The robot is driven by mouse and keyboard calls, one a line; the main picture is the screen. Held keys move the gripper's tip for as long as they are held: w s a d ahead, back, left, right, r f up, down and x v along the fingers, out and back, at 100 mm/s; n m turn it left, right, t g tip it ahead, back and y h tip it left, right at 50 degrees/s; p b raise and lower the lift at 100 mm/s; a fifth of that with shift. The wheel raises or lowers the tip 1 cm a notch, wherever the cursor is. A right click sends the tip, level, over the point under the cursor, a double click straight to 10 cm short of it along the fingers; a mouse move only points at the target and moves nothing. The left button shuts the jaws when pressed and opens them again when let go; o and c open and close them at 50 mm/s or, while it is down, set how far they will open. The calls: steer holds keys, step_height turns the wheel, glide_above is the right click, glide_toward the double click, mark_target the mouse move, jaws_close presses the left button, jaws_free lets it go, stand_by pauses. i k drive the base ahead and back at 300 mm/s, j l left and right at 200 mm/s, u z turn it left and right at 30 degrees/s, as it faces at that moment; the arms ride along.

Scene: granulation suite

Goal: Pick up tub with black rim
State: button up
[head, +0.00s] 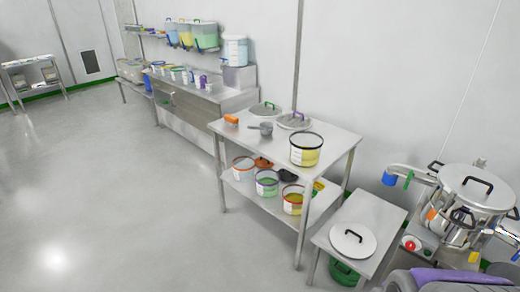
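The tub with the black rim (306,155) stands upright on the top of a steel two-tier table (262,140), near its right end. It is clear-walled with a pale label, and yellow contents show in its lower part. Nothing covers it in the head view, and its top looks open. My gripper is not in view, so its state and its distance from the tub do not show.
Grey lids (293,121), a scoop (262,128) and an orange item (231,119) share the tabletop. Several tubs, including a red-rimmed one (293,200), sit on the lower shelf. A low bench (375,215) and steel vessel (475,190) stand right. Open floor (110,190) lies left.

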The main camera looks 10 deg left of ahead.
mark_target(305, 149)
steer(key=u, duration=0.15)
steer(key=z, duration=2.2)
steer(key=u, duration=2.2)
steer(key=i+j+z, duration=0.25)
steer(key=i+j, duration=1.75)
steer(key=i, duration=0.1)
